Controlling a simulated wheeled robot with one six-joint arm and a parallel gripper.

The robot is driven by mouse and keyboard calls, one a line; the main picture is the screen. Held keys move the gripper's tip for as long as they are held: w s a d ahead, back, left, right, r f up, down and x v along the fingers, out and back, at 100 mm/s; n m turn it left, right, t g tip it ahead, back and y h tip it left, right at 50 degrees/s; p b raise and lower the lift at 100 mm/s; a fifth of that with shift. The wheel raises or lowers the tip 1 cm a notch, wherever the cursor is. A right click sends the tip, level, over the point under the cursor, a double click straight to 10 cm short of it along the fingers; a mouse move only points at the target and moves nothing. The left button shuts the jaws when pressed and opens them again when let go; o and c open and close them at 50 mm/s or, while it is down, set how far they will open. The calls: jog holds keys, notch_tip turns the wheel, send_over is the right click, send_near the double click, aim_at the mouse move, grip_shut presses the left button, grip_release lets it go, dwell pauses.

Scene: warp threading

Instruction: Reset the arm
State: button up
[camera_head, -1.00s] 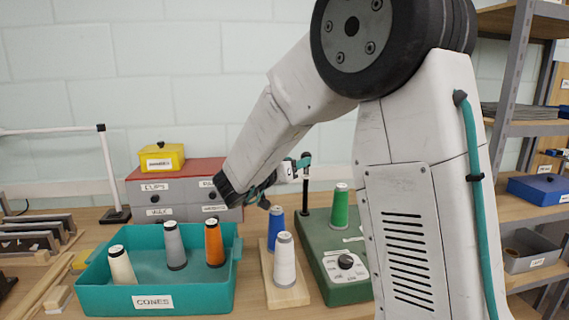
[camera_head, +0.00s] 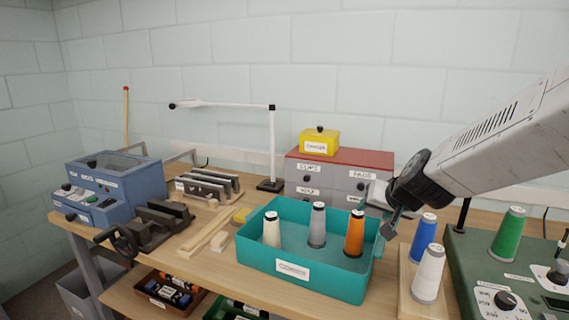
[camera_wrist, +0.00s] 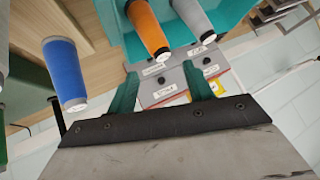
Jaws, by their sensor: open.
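My gripper (camera_wrist: 168,92) shows its two teal fingers spread apart and empty in the wrist view. In the head view my arm comes in from the right, and the gripper (camera_head: 388,228) hangs at the right wall of the teal cones tray (camera_head: 325,280), partly hidden by the wrist. I cannot tell whether it touches the tray. The tray holds a cream cone (camera_head: 271,230), a grey cone (camera_head: 317,226) and an orange cone (camera_head: 354,234), all upright. The orange cone (camera_wrist: 147,28) and the blue cone (camera_wrist: 65,75) also show in the wrist view.
A blue cone (camera_head: 424,238) and a white cone (camera_head: 428,275) stand on a wooden block right of the tray. A green cone (camera_head: 507,234) stands on a green machine (camera_head: 470,265). Grey drawers (camera_head: 330,178) with a yellow box (camera_head: 319,142) stand behind. A lamp (camera_head: 272,150) rises behind the tray.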

jog(key=s+d+n+g, duration=0.1)
jog(key=s+g, duration=0.1)
jog(key=s, duration=0.9)
jog(key=s+d+r+n+g+h, duration=0.1)
jog(key=s+d+g, duration=0.1)
jog(key=s, duration=0.9)
jog(key=s+d+r+g, duration=0.1)
jog(key=s+g, duration=0.2)
jog(key=s, duration=0.8)
jog(key=shift+s+d+r+n+g+h, duration=0.2)
jog(key=shift+d+n+g+h, duration=0.1)
jog(key=shift+d+n, duration=0.1)
